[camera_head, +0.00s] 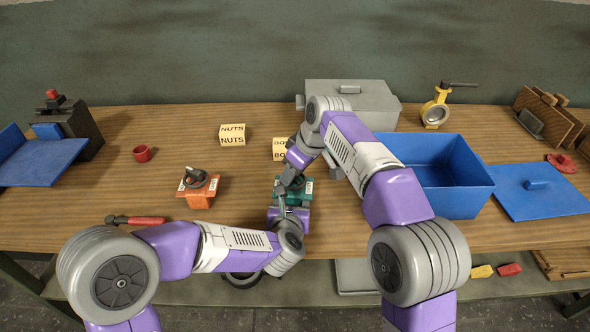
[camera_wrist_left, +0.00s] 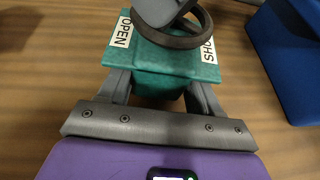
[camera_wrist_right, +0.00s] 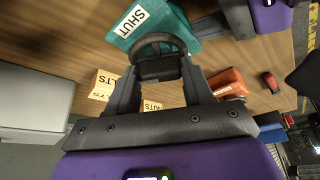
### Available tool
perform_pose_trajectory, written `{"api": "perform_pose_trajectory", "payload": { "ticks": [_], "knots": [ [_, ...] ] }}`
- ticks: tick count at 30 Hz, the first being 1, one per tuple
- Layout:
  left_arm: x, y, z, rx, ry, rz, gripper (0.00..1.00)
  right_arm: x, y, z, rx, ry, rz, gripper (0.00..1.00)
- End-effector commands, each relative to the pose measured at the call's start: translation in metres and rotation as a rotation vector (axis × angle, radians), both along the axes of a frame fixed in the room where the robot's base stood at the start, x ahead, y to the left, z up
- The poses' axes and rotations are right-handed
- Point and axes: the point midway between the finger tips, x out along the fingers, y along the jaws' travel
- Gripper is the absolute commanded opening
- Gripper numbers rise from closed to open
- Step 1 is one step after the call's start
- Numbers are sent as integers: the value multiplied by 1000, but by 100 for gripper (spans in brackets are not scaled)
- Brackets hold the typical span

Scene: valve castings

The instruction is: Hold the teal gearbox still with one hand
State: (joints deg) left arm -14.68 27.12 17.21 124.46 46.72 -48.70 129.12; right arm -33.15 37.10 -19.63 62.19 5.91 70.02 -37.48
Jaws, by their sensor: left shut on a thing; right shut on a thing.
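The teal gearbox (camera_head: 294,191) stands on the wooden table in front of me, with OPEN and SHUT labels on its top plate and a dark handwheel above. It also shows in the left wrist view (camera_wrist_left: 160,62) and the right wrist view (camera_wrist_right: 188,20). My left gripper (camera_wrist_left: 160,92) is shut on the gearbox body from the near side, a finger on each side. My right gripper (camera_wrist_right: 158,68) is shut on the handwheel (camera_wrist_right: 150,43) from above. In the head view my arms hide part of the gearbox and wheel.
A red-handled tool (camera_head: 135,220) and a red cup (camera_head: 142,153) lie further left. A NUTS box (camera_head: 232,134) is behind. An open blue bin (camera_head: 455,200) stands right, a grey case (camera_head: 375,100) at the back.

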Motion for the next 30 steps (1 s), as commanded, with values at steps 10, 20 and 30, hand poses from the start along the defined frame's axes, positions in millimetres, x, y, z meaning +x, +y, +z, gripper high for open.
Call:
{"api": "perform_pose_trajectory", "payload": {
  "ticks": [10,20,30],
  "knots": [
    [1,0,4,-1,-11,1,0,-1,1,1,0,-2,-225,20],
    [1,0,4,-1,-11,1,0,-2,2,0,-2,-3,-535,20],
    [1,0,4,-1,-11,2,0,-2,4,0,0,-4,-820,20]
  ]
}}
